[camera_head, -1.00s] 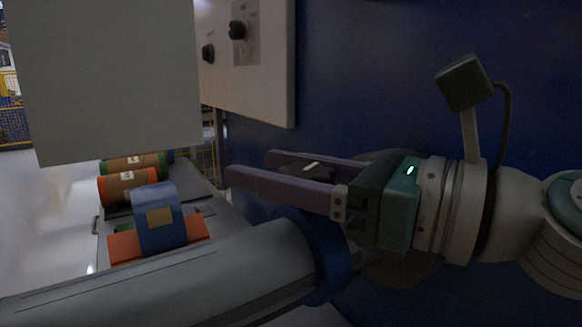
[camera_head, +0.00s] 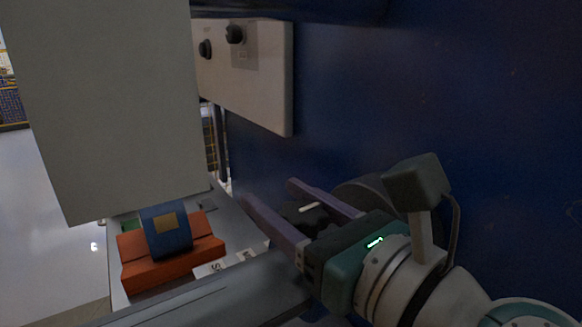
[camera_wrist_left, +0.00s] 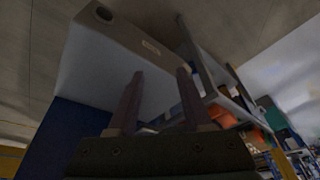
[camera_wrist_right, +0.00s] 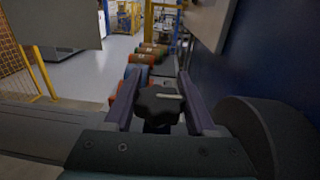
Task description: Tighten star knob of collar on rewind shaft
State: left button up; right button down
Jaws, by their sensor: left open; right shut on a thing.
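The star knob (camera_head: 312,218) is black with a white mark on top. My right gripper (camera_head: 270,203) is shut on it, one long purple finger on each side. The knob also shows between the fingers in the right wrist view (camera_wrist_right: 158,103). The rewind shaft (camera_head: 205,303) is the grey cylinder low in the head view, and it also shows at the left of the right wrist view (camera_wrist_right: 40,135). The collar under the knob is mostly hidden. My left gripper (camera_wrist_left: 160,73) is open and empty in the left wrist view; it does not show in the head view.
A blue machine wall (camera_head: 440,90) stands close behind my right gripper. A pale panel with black knobs (camera_head: 240,75) is on it. A large grey box (camera_head: 110,110) blocks the upper left.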

aim_at(320, 227)
jog(key=shift+c, duration=1.1)
grip_release()
jog(key=b+v, duration=0.1)
jog(key=v, duration=0.8)
jog(key=shift+s+f, duration=0.1)
jog(key=shift+f, duration=0.05)
jog(key=shift+s+d, duration=0.3)
jog(key=shift+r, duration=0.2)
